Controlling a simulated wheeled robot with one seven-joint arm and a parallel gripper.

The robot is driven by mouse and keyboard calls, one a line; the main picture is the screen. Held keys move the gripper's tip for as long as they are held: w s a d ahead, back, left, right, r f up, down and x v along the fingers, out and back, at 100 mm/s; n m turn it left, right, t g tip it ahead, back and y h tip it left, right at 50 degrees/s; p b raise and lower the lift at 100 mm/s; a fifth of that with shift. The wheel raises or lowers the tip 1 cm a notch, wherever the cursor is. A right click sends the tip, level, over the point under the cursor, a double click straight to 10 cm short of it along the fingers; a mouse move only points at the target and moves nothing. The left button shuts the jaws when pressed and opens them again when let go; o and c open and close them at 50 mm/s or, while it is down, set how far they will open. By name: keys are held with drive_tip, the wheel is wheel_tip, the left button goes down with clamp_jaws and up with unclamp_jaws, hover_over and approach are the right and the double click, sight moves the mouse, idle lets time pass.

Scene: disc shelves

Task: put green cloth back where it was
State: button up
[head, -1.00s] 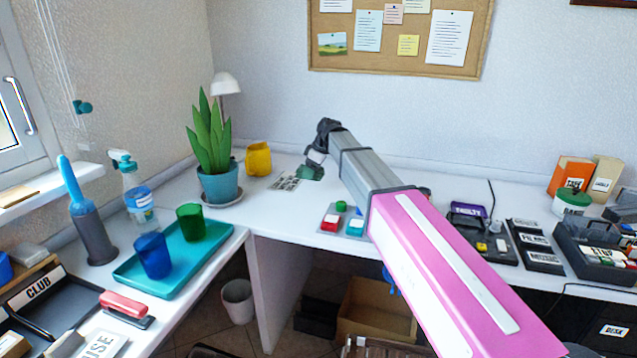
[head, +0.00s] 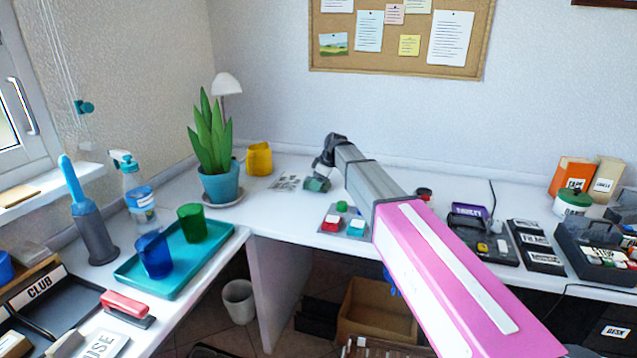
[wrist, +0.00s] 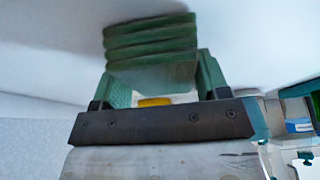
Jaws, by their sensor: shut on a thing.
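The green cloth (wrist: 150,45) looks folded into layers in the wrist view. It sits between the two fingers of my gripper (wrist: 155,85), which is shut on it. In the head view my gripper (head: 317,184) is low over the back of the white desk, right of the potted plant, and the cloth there is small and hard to tell from the fingers. I cannot tell whether the cloth touches the desk. A printed sheet (head: 287,182) lies on the desk just left of my gripper.
A yellow cup (head: 259,159) and a plant in a blue pot (head: 220,184) stand left of my gripper. A block with red and teal buttons (head: 345,226) lies in front. A teal tray (head: 172,270) holds a blue cup (head: 154,256) and a green cup (head: 192,223).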

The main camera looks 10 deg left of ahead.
drive_tip(key=o, duration=0.9)
drive_tip(key=shift+f, duration=0.1)
drive_tip(key=v, duration=1.2)
